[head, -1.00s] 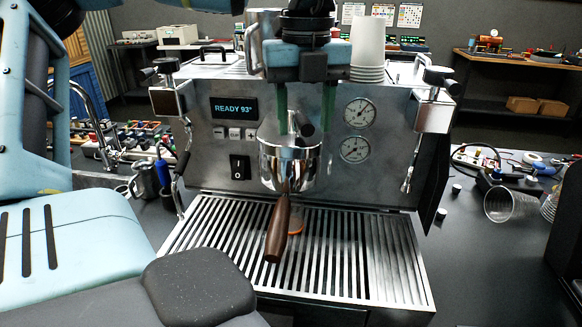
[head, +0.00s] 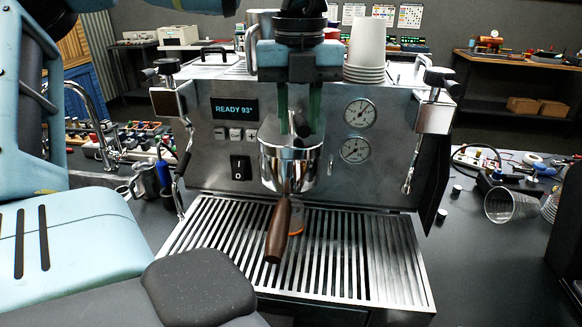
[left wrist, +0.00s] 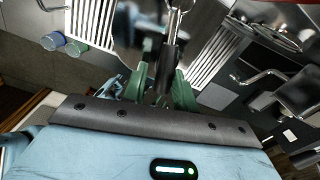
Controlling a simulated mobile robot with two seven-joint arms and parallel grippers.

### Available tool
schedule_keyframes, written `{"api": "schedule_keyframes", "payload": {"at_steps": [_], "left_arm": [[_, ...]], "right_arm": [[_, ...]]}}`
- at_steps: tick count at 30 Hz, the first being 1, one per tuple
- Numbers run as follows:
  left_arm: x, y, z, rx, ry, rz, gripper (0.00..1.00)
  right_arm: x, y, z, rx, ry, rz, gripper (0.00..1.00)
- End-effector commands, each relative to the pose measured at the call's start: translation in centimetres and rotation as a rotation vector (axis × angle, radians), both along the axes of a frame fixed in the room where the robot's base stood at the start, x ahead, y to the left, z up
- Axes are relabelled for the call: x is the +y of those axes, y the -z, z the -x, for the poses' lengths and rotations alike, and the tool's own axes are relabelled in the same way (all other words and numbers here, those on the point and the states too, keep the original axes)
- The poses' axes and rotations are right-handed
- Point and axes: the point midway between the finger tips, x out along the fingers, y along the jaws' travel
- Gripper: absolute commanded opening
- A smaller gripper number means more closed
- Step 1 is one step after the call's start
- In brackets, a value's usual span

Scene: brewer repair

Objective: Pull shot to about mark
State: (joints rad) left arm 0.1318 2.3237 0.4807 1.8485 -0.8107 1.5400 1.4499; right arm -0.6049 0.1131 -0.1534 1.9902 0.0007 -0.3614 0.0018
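The espresso machine (head: 225,160) stands ahead, its display (head: 234,108) reading READY 93°. A chrome portafilter (head: 290,165) sits under the group, its brown handle (head: 282,230) pointing toward me. My right gripper is out of view.
The slatted drip tray (head: 370,255) is otherwise bare. Stacked white cups (head: 367,50) stand on top of the machine beside my gripper. Steam wands flank the machine. A clear cup (head: 510,205) lies tipped over on the right counter. My left arm fills the left side.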

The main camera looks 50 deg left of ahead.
Motion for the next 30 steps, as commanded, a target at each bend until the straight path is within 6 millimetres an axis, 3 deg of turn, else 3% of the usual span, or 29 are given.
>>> {"api": "schedule_keyframes", "payload": {"at_steps": [30], "left_arm": [[1.9, 0.0, 1.7, 0.000, 0.326, 0.001, 0.27]], "right_arm": [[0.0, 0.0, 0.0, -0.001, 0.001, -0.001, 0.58]]}}
